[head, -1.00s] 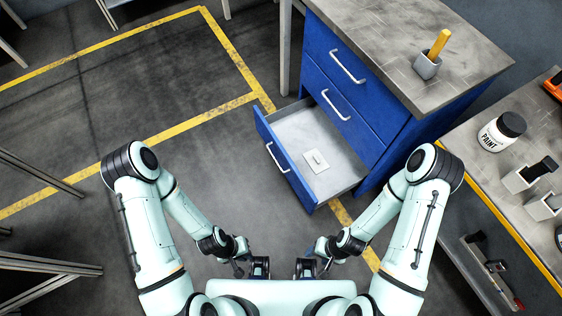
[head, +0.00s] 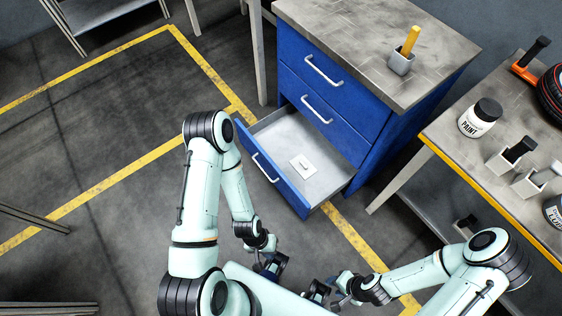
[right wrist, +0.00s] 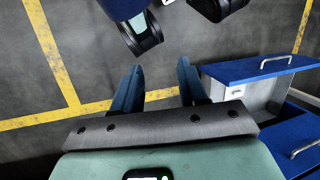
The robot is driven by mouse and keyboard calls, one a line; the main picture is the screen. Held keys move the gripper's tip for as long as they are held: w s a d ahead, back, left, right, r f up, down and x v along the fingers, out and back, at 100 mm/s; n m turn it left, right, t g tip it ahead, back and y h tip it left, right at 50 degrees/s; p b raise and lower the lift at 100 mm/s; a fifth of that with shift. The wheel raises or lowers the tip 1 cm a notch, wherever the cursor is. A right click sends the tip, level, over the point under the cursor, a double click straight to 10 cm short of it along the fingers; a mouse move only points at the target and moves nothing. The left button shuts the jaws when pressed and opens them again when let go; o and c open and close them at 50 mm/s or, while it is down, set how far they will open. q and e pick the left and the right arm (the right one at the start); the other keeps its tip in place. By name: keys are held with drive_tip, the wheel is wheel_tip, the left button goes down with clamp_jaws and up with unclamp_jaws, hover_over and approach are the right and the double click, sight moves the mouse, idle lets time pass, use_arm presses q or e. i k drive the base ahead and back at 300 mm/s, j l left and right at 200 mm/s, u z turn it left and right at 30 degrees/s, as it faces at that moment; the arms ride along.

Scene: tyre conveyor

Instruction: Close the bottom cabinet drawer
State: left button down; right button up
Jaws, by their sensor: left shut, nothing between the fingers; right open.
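The bottom drawer (head: 272,168) of the blue cabinet (head: 372,135) is pulled well out. Its blue front with a white handle faces lower left, and a small pale flat item (head: 303,166) lies inside. The drawer also shows at the right of the right wrist view (right wrist: 245,72). My left gripper (head: 270,266) is shut and empty, below the drawer front in the head view and apart from it. My right gripper (head: 318,291) is open and empty, lower and to the right, also apart from the drawer. Its two fingers show in the right wrist view (right wrist: 158,80).
The two drawers above (head: 318,92) are shut. A grey cup (head: 401,62) with a yellow tool stands on the cabinet top. A workbench (head: 455,148) with a paint jar (head: 480,117) and a tyre stands at the right. The floor left of the drawer is clear, with yellow lines.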

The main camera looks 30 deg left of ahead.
sight(273, 142)
drive_tip(key=k+j+z, duration=0.15)
drive_tip(key=j+z, duration=0.2)
drive_tip(key=k+j+z, duration=0.2)
drive_tip(key=j+z, duration=0.2)
drive_tip(key=i+j, duration=0.25)
